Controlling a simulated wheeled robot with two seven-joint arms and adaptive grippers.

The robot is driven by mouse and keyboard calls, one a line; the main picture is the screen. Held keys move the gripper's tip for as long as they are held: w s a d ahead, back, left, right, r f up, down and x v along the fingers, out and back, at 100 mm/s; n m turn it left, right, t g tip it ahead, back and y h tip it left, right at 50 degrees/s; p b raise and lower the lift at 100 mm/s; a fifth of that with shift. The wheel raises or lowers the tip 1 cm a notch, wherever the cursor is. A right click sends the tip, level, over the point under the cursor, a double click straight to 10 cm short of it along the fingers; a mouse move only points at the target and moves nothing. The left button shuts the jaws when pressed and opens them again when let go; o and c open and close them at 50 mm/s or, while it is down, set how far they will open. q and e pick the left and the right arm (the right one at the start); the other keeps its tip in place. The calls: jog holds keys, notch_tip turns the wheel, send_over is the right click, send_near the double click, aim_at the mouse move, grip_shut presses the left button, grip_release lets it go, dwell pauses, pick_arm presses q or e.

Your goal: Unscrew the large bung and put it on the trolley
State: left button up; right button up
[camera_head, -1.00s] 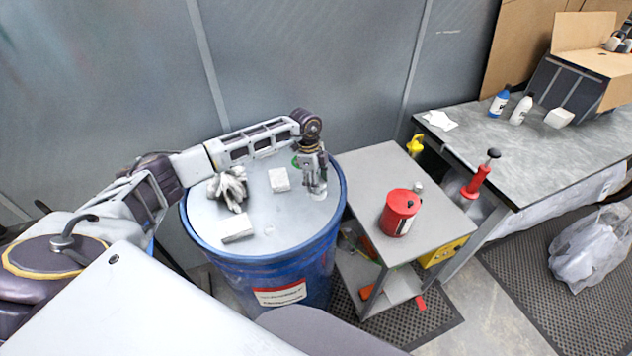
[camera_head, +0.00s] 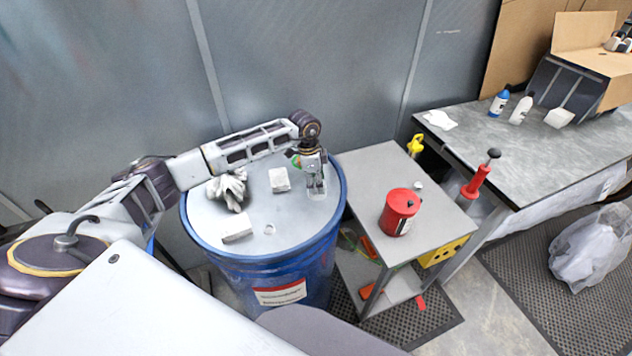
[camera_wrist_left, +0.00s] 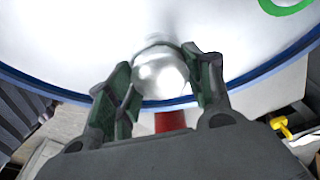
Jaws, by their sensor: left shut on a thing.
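The blue drum (camera_head: 270,268) has a pale grey lid and stands in the middle of the head view. The large bung (camera_wrist_left: 160,72) is a round, shiny, silvery-white cap between my left fingertips in the left wrist view. In the head view the bung (camera_head: 317,196) shows only slightly under the fingers, near the lid's right edge. My left gripper (camera_head: 316,188) points straight down and is shut on it; the fingers also show in the wrist view (camera_wrist_left: 160,85). I cannot tell whether the bung is clear of the lid. The trolley (camera_head: 360,175) stands right of the drum. My right gripper is not in view.
Crumpled gloves (camera_head: 229,189) and two pale blocks, one at the back (camera_head: 279,180) and one in front (camera_head: 237,229), lie on the lid. A red can (camera_head: 399,212) stands on the trolley top; its back half is clear. A workbench (camera_head: 560,145) is at right.

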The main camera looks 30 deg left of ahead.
pick_arm(q)
jog(key=shift+d, duration=0.15)
jog(key=o, duration=0.6)
jog(key=shift+o, duration=0.2)
jog(key=shift+m, duration=0.5)
jog(key=shift+m+g+b, duration=0.4)
jog(key=shift+m+b, duration=0.25)
jog(key=shift+m, duration=1.15)
jog(key=shift+m, duration=0.3)
jog(key=shift+m, duration=0.6)
jog(key=shift+m+g+b, duration=0.3)
jog(key=shift+m+b, duration=0.35)
jog(key=shift+m, duration=0.75)
